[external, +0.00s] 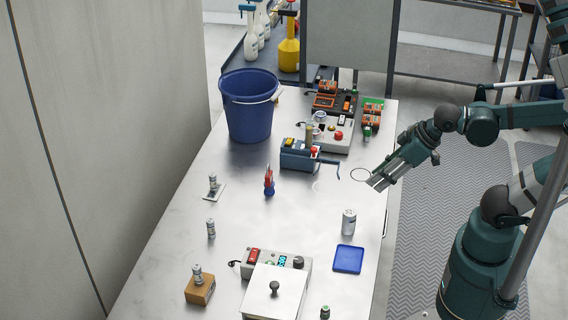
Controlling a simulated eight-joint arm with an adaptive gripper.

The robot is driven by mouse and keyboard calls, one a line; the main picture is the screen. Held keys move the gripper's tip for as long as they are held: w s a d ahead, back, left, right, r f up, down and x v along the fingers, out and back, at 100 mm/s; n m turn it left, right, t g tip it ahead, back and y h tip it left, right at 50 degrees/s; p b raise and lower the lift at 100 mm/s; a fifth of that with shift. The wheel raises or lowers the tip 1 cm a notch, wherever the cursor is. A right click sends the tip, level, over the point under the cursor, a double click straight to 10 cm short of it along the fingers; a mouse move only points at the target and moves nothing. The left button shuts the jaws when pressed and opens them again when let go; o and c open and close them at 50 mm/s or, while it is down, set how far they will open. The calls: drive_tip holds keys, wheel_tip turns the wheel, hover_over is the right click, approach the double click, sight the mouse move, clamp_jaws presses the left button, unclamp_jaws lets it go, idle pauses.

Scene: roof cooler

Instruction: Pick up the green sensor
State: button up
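A small green cylinder-like piece (325,312) stands on the metal table (200,262) at the bottom edge of the view. It may be the green sensor, but it is too small to tell. My gripper (374,184) is above the table's right edge, well behind and to the right of this piece. Its two fingers point left and down and look apart, with nothing seen between them.
A silver can (349,222) and a blue tray (348,259) lie between my gripper and the green piece. A white-lidded device (272,295) is left of the piece. A blue bucket (249,115) and electrical boxes (330,135) fill the back. The table's middle is largely clear.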

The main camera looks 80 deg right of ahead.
drive_tip(key=shift+o, duration=0.4)
drive_tip(key=w+d+r+m+g+h+p, duration=0.1)
drive_tip(key=w+d+r+m+p, duration=0.15)
drive_tip(key=d+p, duration=0.2)
drive_tip(key=w+d+r+m+g+p, duration=0.1)
drive_tip(key=w+d+m+p, duration=0.15)
drive_tip(key=w+d, duration=0.2)
drive_tip(key=m+g+p, duration=0.5)
drive_tip(key=m+p, duration=0.6)
drive_tip(key=p, duration=0.5)
hover_over(368, 129)
drive_tip(key=shift+y, duration=0.4)
drive_tip(key=f, duration=0.4)
drive_tip(key=shift+w+a+f, duration=0.3)
drive_tip(key=shift+f, duration=0.1)
drive_tip(key=shift+s+d+f, duration=0.2)
drive_tip(key=shift+d+f, duration=0.15)
drive_tip(key=shift+d, duration=0.1)
drive_tip(key=shift+f, duration=0.15)
